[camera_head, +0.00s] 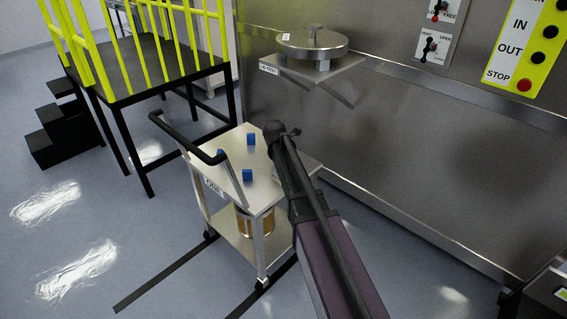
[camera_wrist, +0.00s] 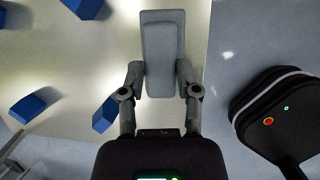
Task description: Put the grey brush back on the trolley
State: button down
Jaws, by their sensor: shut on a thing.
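My gripper (camera_wrist: 160,78) is shut on the grey brush (camera_wrist: 162,40), with one finger on each side of it. The brush is a grey block with a narrower raised part along its middle. In the wrist view it shows over the pale trolley top (camera_wrist: 60,65), near the trolley's right edge; I cannot tell whether it touches the top.
Blue blocks stand on the trolley top, one near its back (camera_head: 251,139) and one near the middle (camera_head: 247,175). A black handle (camera_head: 180,137) rises at the trolley's left. A bracket shelf (camera_head: 335,68) carries a round steel lid (camera_head: 312,45). Yellow-railed steps (camera_head: 140,70) stand left.

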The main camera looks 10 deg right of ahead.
jog(key=shift+c, duration=1.6)
grip_release()
jog(key=shift+f, duration=0.1)
jog(key=p+v, duration=1.1)
jog(key=v, duration=0.1)
jog(key=shift+d, duration=0.1)
